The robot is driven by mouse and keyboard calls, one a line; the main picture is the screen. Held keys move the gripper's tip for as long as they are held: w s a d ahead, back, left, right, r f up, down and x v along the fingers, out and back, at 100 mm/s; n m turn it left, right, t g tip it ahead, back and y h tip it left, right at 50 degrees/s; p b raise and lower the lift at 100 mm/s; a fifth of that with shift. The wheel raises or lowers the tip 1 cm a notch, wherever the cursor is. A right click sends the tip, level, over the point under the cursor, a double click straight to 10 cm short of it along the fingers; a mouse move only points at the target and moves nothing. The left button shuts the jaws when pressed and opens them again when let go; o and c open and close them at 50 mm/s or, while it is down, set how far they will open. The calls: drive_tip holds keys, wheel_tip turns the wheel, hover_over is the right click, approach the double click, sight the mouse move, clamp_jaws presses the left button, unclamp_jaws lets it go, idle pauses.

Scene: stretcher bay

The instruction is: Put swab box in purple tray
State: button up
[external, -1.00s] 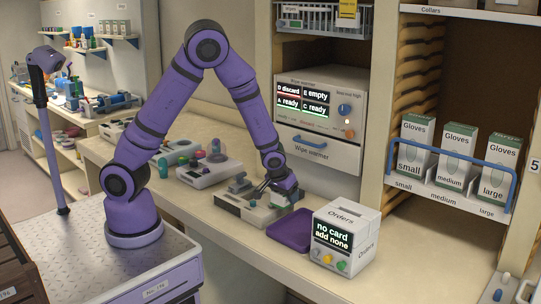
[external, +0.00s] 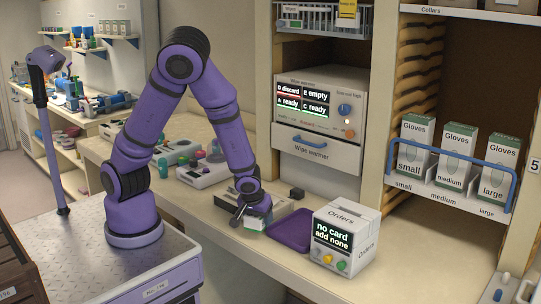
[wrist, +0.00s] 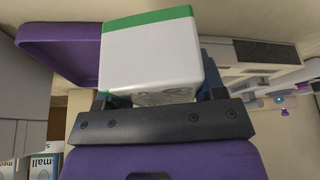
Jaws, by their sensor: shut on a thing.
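My gripper (wrist: 155,110) is shut on a white box with green edges (wrist: 152,60), which I take for the swab box; no name on it is readable. In the external view my gripper (external: 246,214) is low over the counter, left of the purple tray, with the box (external: 253,224) small and partly hidden beneath it. The purple tray (external: 291,231) lies on the counter just left of the Orders box and looks empty. It also shows at the upper left of the wrist view (wrist: 62,38), beside the held box, which hides part of it.
The white Orders box (external: 346,238) stands close to the tray's right side. The wipe warmer (external: 318,120) rises at the back. Some bare counter lies in front.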

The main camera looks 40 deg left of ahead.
drive_tip(key=shift+s+a+n, duration=0.2)
drive_tip(key=shift+s+n, duration=0.1)
drive_tip(key=shift+s, duration=0.65)
hover_over(301, 231)
drive_tip(key=s, duration=0.1)
drive_tip(key=shift+s+d+f, duration=0.2)
drive_tip(key=shift+d+f, duration=0.1)
drive_tip(key=shift+f, duration=2.2)
drive_tip(key=o, duration=0.9)
drive_tip(key=shift+f, duration=0.1)
